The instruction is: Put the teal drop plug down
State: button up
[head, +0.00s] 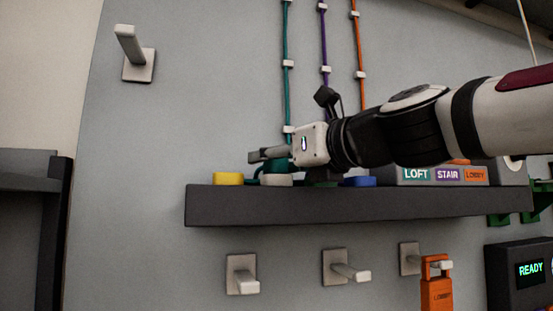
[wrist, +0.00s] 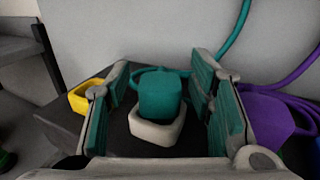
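The teal drop plug (wrist: 160,96) stands upright in a cream square holder (wrist: 157,132) in the wrist view. Its teal cord (wrist: 232,35) runs behind it and up to the right. My gripper (wrist: 160,66) is open, with one finger on each side of the plug and a narrow gap showing on both sides. In the head view my gripper (head: 262,154) is just above the shelf, over the cream holder (head: 277,180). The plug is mostly hidden there behind the gripper, with some teal showing above the holder.
On the dark shelf (head: 330,208), a yellow holder (head: 228,178) lies left and a blue one (head: 359,181) right. A purple plug (wrist: 262,115) is close beside my right finger. A LOFT, STAIR, LOBBY box (head: 433,175) stands further right. Wall pegs (head: 243,276) are below.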

jog(key=shift+r+p, duration=0.3)
jog(key=v, duration=1.2)
